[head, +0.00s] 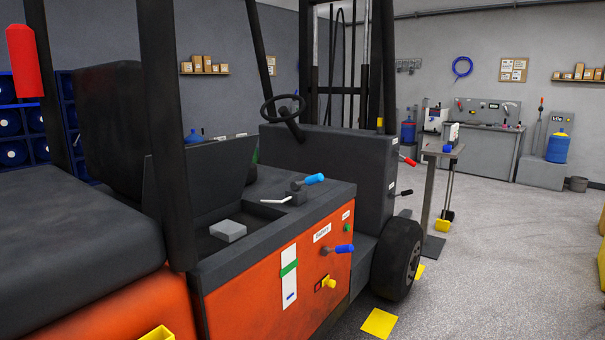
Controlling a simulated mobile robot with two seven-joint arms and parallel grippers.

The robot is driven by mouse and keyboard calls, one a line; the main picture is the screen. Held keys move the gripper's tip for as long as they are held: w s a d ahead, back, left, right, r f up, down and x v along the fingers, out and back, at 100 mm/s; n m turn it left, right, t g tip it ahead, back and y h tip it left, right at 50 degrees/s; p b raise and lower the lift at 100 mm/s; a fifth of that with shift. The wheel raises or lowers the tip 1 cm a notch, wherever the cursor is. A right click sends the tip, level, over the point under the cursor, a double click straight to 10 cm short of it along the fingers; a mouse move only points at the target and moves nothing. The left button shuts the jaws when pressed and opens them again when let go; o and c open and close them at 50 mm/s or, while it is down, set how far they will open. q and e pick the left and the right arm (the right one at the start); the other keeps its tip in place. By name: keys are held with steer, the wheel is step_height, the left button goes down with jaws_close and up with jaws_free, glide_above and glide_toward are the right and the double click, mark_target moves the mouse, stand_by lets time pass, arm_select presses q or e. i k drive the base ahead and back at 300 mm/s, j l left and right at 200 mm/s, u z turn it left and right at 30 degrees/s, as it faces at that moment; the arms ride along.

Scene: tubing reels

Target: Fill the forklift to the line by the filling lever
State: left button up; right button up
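The orange and dark grey forklift (243,306) fills the left and middle of the head view. On its side is a white upright gauge strip (290,294) with a green band and a small blue mark low down. Right of the strip, a dark blue-handled lever (343,249) sticks out under a small label too small to read. A light blue-handled lever (313,180) stands on the top edge. A red-handled lever (408,161) and a black-handled lever (405,193) are on the front column. I cannot tell which is the filling lever. Neither gripper shows.
A yellow knob (328,282) sits below the dark blue lever. A grey stand (438,195) is beyond the front wheel (402,260). A workbench (490,145) and a blue canister (558,147) are at the back. The floor (500,270) at right is mostly clear.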

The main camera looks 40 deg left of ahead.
mark_target(296, 185)
steer(key=i+u, duration=0.25)
steer(key=i, duration=0.3)
steer(key=i+u, duration=0.25)
steer(key=i, duration=0.3)
steer(key=i+u, duration=0.25)
steer(key=u, duration=0.2)
steer(key=i+l+u, duration=0.15)
steer(key=i+u, duration=0.25)
steer(key=k, duration=0.1)
